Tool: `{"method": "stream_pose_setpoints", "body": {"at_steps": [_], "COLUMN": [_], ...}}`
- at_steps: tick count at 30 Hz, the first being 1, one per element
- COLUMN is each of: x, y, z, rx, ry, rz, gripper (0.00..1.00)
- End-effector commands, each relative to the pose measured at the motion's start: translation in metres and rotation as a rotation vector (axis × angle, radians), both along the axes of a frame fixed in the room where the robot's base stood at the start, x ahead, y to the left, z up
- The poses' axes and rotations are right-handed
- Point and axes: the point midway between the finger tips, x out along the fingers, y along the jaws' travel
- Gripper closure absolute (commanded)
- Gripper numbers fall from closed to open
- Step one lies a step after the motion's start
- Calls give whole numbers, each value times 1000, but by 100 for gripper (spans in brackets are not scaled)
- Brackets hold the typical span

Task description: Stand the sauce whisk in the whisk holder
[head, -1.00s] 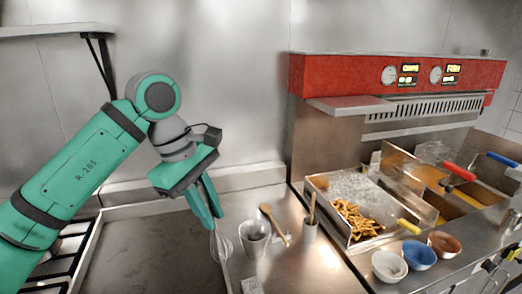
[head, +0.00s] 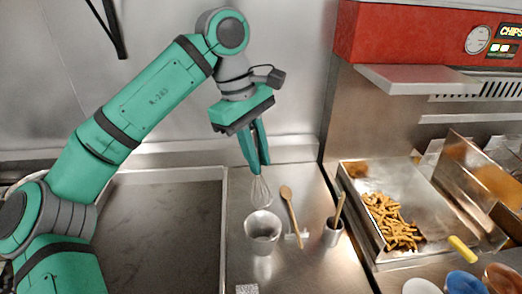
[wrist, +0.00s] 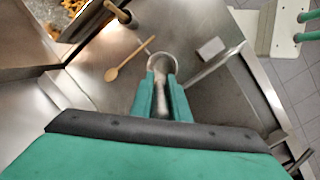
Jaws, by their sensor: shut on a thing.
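The sauce whisk (head: 260,190) hangs wires down from my gripper (head: 258,166), which is shut on its handle. A metal cup (head: 263,236), which looks like the whisk holder, stands on the steel counter. In the head view the whisk's wires end just at the cup's far rim. I cannot tell whether they are over the opening or behind it. In the wrist view the cup's rim (wrist: 174,56) shows just beyond my fingertips, and the pale whisk (wrist: 161,100) lies between the fingers. The cup's inside is mostly hidden there.
A wooden spoon (head: 291,214) lies right of the cup. A smaller metal pot (head: 333,236) with a wooden handle in it stands further right. A small pale block (wrist: 210,47) is on the counter. A tray of chips (head: 392,222) is at right. Counter left of the cup is clear.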

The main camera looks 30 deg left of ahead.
Motion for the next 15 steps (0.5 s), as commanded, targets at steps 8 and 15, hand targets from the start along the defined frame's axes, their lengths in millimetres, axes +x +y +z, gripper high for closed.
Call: {"method": "stream_pose_setpoints", "body": {"at_steps": [8,15], "x": [0,0], "y": [0,-1], "z": [-20,-36], "rx": [0,0], "ry": [0,0], "rz": [0,-1], "gripper": [100,100]}}
